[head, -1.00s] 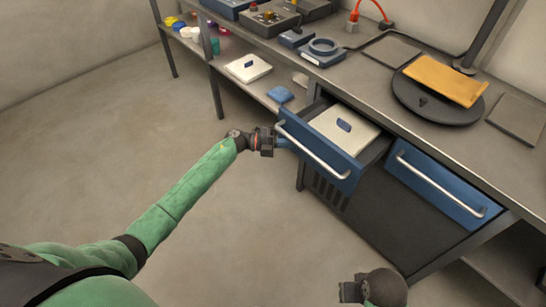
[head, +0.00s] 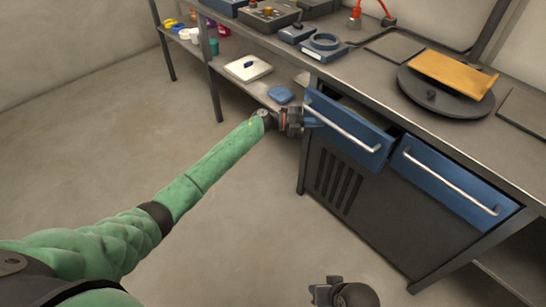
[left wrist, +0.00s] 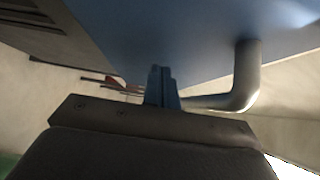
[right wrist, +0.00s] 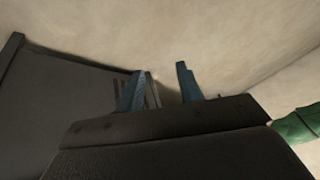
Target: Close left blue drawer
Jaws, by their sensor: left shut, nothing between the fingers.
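The left blue drawer (head: 345,138) stands slightly out of the workbench, with a narrow dark gap behind its front. Its silver bar handle (head: 343,125) runs along the front. My left gripper (head: 312,122) is shut and empty, its fingertips at the left end of the drawer front. In the left wrist view the shut fingers (left wrist: 162,88) meet the blue drawer front (left wrist: 180,35) beside the handle's bent end (left wrist: 245,85); exact contact is hard to tell. My right gripper (head: 325,290) is low in front of the cabinet; in the right wrist view its fingers (right wrist: 160,88) are apart and empty.
The right blue drawer (head: 455,185) looks shut. The bench top (head: 385,75) holds a round black turntable (head: 415,95) with an orange piece on it. A lower shelf (head: 262,92) with a white box is at left. The floor at left is clear.

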